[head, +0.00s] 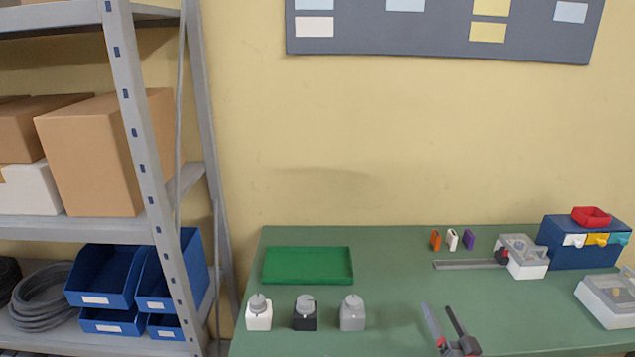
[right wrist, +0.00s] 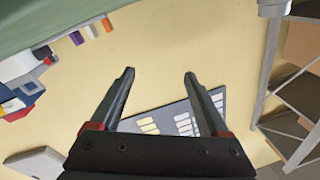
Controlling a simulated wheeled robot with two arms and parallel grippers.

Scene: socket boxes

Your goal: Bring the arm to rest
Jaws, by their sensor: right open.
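My right gripper (head: 437,307) is over the front of the green table (head: 390,285), with its two fingers apart and nothing between them. In the right wrist view my right gripper (right wrist: 159,73) also shows open and empty, with the yellow wall beyond it. My left gripper is in neither view. On the table stand a white box (head: 258,317), a black box (head: 304,317) and a grey box (head: 352,317), each with a grey round top. They are left of my right gripper and apart from it.
A green tray (head: 307,281) lies empty behind the boxes. Orange, white and purple pieces (head: 453,240), a rail (head: 468,265), a blue drawer unit (head: 575,259) and a clear-lidded case (head: 610,312) are at the right. A metal shelf (head: 150,150) stands left.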

